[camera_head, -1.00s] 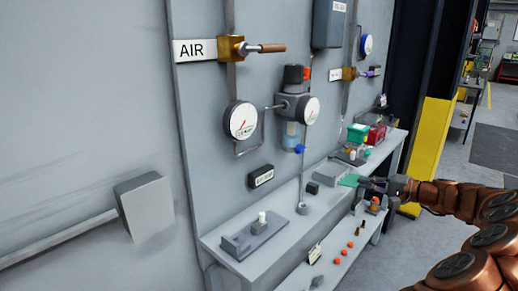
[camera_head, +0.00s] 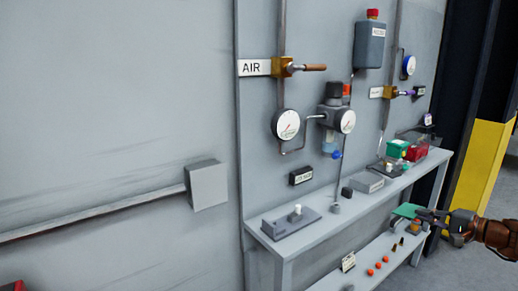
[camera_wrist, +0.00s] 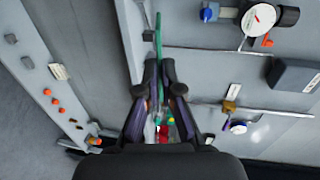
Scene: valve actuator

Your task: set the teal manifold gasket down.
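The teal manifold gasket (camera_head: 407,211) is a flat, thin plate at the tip of my gripper (camera_head: 424,214). It shows in front of the upper shelf's front edge in the head view, apart from the shelf top as far as I can tell. In the wrist view the gasket (camera_wrist: 158,36) is seen edge-on as a thin green strip between the fingertips (camera_wrist: 160,66). My gripper is shut on it.
The upper shelf (camera_head: 345,211) carries a grey fixture with a white knob (camera_head: 293,220), a grey block (camera_head: 369,184), and green (camera_head: 398,149) and red (camera_head: 417,152) bins. The lower shelf (camera_head: 335,279) holds several small orange parts. Gauges and valves line the panel behind.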

